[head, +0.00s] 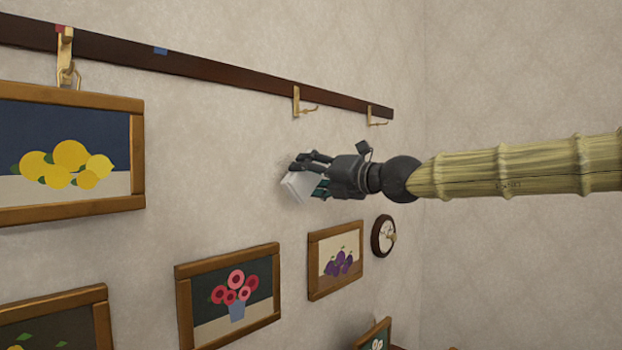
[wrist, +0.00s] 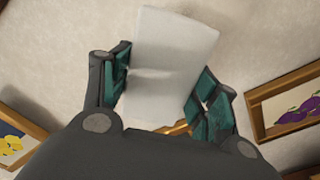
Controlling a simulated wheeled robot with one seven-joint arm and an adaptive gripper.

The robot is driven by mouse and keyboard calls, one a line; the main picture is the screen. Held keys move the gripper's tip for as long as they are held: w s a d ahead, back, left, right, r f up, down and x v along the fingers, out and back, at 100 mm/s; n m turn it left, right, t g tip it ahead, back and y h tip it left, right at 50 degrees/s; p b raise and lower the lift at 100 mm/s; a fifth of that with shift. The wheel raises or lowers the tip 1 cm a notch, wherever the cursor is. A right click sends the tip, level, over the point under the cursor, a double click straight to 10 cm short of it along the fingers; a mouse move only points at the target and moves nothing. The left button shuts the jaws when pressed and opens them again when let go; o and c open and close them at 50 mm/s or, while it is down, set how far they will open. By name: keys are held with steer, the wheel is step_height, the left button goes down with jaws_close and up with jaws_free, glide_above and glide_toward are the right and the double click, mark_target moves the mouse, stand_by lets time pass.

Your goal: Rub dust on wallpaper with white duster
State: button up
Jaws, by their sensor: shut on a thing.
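My gripper (head: 312,176) is shut on a white duster (head: 297,187), a pale block held between its fingers. In the wrist view the duster (wrist: 175,55) stands between the teal finger pads of the gripper (wrist: 165,90). In the head view the gripper is at the wallpaper (head: 230,165), below the dark rail. The duster is close to the wall; I cannot tell whether it touches. The wallpaper is pale beige with a faint pattern. I cannot make out a distinct dust patch; the area behind the duster and gripper is hidden.
A dark rail (head: 210,70) with brass hooks (head: 298,103) runs above. Framed pictures of lemons (head: 138,160), flowers (head: 184,300) and plums (head: 313,265) hang around, with a round clock (head: 384,236) at lower right. Bare wall lies left of the gripper.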

mark_target(278, 172)
steer(key=shift+w+a+r, duration=0.1)
steer(key=shift+w+a, duration=0.15)
steer(key=shift+a, duration=0.35)
steer(key=shift+p+x, duration=0.9)
steer(key=shift+x, duration=1.5)
steer(key=shift+x, duration=0.9)
steer(key=shift+w+d, duration=0.1)
steer(key=shift+d, duration=0.05)
steer(key=shift+w+d+p, duration=0.15)
steer(key=shift+d+p, duration=0.05)
steer(key=shift+p, duration=0.3)
steer(key=w+d+p, duration=0.5)
steer(key=p, duration=0.3)
steer(key=shift+p, duration=0.4)
steer(key=shift+f+b, duration=0.25)
steer(key=shift+b, duration=0.4)
